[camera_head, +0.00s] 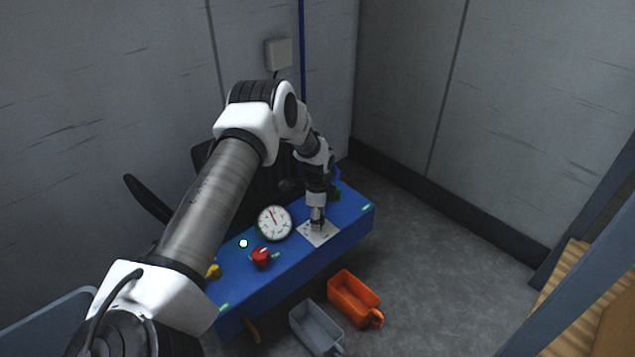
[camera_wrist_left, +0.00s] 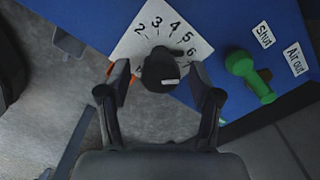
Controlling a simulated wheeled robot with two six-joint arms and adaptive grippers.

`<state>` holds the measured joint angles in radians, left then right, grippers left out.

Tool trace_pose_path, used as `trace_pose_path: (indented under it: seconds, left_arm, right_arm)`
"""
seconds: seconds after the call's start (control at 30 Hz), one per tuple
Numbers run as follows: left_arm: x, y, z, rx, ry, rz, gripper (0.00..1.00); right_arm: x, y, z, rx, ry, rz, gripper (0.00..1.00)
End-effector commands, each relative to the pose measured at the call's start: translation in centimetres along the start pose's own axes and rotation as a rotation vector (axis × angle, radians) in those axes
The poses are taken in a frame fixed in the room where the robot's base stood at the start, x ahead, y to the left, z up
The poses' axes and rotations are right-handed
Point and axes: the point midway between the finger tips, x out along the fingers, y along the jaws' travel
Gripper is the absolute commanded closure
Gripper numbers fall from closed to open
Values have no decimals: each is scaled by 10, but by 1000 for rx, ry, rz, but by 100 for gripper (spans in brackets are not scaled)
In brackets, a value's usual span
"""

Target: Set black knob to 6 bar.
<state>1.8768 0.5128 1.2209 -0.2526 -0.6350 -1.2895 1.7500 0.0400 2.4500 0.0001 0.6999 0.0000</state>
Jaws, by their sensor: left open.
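The black knob (camera_wrist_left: 160,68) sits on a white dial plate (camera_wrist_left: 135,45) with printed numbers; 2, 3, 4, 5 and 6 can be read in the left wrist view. A small white mark shows on the knob's side facing the gripper; I cannot tell its exact setting. My left gripper (camera_wrist_left: 160,77) is open, with one finger on each side of the knob; contact cannot be made out. In the head view the left gripper (camera_head: 318,224) points down over the plate (camera_head: 325,239) and largely hides the knob. My right gripper is not in view.
A round gauge (camera_head: 274,223), a red knob (camera_head: 260,257) and a yellow part (camera_head: 213,271) stand on the blue bench (camera_head: 355,222). A green handle (camera_wrist_left: 247,75) lies beside "Shut" and "Air out" labels. An orange bin (camera_head: 352,297) and grey bin (camera_head: 315,328) stand in front.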

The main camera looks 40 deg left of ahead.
Motion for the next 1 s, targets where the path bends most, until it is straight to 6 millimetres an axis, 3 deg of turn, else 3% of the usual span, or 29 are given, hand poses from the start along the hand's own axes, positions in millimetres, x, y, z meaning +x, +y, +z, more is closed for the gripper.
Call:
trace_pose_path:
  seconds: [0.17, 0.4, 0.53, 0.67, 1.0]
  left_arm:
    - [-26, -1, -1, 0, 4, -3, 36]
    - [-87, -1, 0, 0, 4, -3, 36]
    - [-110, 0, 0, -1, 2, -2, 36]
    - [-118, 0, 1, 0, 0, 1, 36]
    - [-119, 0, 1, 0, 0, 1, 36]
  right_arm:
    - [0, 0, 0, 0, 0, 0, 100]
    - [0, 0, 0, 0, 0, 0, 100]
    - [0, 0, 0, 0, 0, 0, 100]
    - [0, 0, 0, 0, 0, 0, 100]
    - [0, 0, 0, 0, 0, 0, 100]
